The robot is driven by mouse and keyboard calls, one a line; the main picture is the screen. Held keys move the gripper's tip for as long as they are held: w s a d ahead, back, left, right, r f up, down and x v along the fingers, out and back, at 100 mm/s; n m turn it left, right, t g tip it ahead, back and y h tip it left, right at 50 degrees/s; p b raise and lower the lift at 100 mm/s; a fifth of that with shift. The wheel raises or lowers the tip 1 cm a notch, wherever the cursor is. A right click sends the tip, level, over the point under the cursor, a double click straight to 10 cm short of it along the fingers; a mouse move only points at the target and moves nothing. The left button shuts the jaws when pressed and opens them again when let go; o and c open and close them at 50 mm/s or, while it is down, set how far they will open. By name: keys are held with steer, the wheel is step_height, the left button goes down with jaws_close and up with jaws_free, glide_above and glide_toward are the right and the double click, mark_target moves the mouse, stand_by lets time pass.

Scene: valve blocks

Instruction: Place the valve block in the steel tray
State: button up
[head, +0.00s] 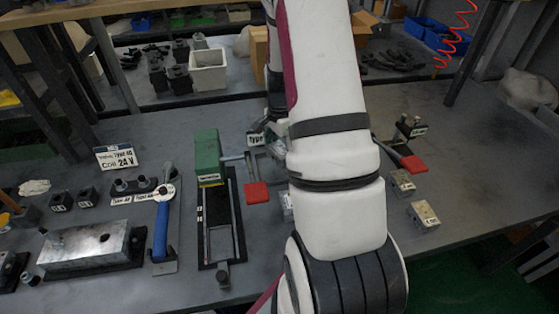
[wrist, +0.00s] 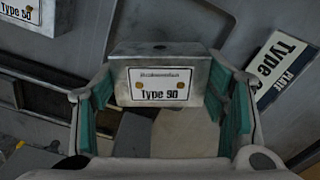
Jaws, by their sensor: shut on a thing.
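In the wrist view my gripper (wrist: 170,90) has its teal-padded fingers on either side of a grey metal valve block (wrist: 185,58). The block's white label reads "Type 90" and faces the camera. The gripper is shut on it. In the head view my gripper (head: 272,138) is mostly behind my arm, near a "Type" sign, and the held block cannot be made out clearly. Another metal block, labelled "Type 50" (wrist: 30,12), is at the top left of the wrist view. I cannot make out a steel tray with certainty in either view.
A green-headed vise (head: 207,160) and a blue-handled tool (head: 160,225) lie left of my arm. A large steel piece (head: 85,248) is farther left. Two small metal blocks (head: 402,182) (head: 423,215) and red handles (head: 413,164) are at the right. The table's far right is clear.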

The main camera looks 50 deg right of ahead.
steer(key=shift+f, duration=2.05)
steer(key=shift+f, duration=0.15)
steer(key=o, duration=1.7)
steer(key=shift+c, duration=0.2)
